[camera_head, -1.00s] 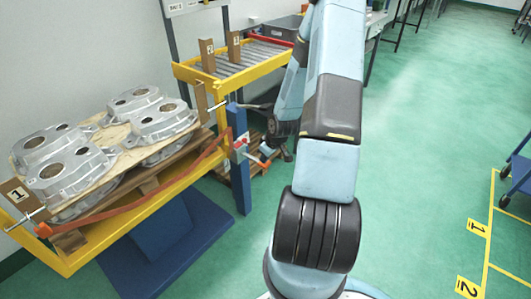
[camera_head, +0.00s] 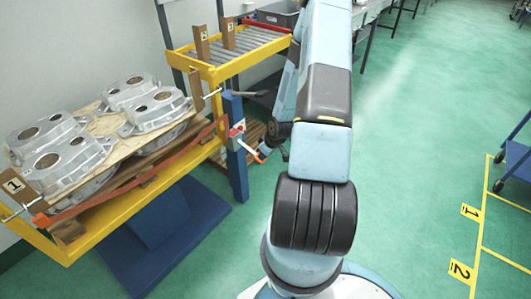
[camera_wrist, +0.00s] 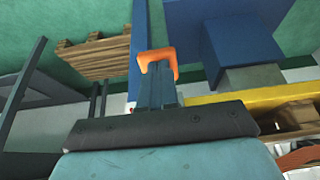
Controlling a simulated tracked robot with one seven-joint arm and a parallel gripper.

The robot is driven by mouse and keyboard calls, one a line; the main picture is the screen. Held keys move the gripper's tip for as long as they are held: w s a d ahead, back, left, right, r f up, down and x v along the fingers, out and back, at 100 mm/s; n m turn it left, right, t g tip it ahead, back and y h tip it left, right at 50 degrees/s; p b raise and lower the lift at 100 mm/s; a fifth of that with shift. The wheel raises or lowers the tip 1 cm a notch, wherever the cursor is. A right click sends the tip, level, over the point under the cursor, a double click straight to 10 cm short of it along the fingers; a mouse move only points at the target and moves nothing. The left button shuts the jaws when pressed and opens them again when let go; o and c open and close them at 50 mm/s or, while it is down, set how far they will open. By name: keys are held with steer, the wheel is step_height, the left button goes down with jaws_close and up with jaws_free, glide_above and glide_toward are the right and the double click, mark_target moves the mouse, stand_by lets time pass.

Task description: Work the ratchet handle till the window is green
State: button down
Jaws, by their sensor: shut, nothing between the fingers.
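The ratchet (camera_head: 238,129) is a small red and white unit on a blue post (camera_head: 237,165) at the yellow stand's right end. Its orange-ended handle (camera_head: 259,156) slopes down to the right. The wrist view shows the orange handle end (camera_wrist: 157,57) as a bracket shape right at my gripper's fingertips. My gripper (camera_wrist: 158,82) is shut with nothing between the fingers; I cannot tell whether it touches the handle. An orange-red strap (camera_head: 150,180) runs along the pallet's front edge to the ratchet. The window's colour is too small to tell.
Aluminium castings (camera_head: 150,108) sit on boards on the yellow stand (camera_head: 95,238) at left. A roller rack (camera_head: 240,52) stands behind. A wooden pallet (camera_wrist: 95,55) lies on the floor near the post. Green floor is open on the right, with a blue cart (camera_head: 518,165) at the edge.

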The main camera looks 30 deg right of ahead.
steer(key=shift+s+f, duration=0.2)
steer(key=shift+f, duration=0.05)
steer(key=shift+r, duration=0.1)
steer(key=s+d+f+v, duration=0.1)
steer(key=v, duration=1.2)
steer(key=shift+s+r, duration=0.3)
steer(key=shift+s, duration=0.15)
steer(key=shift+r, duration=0.1)
stand_by(0.7)
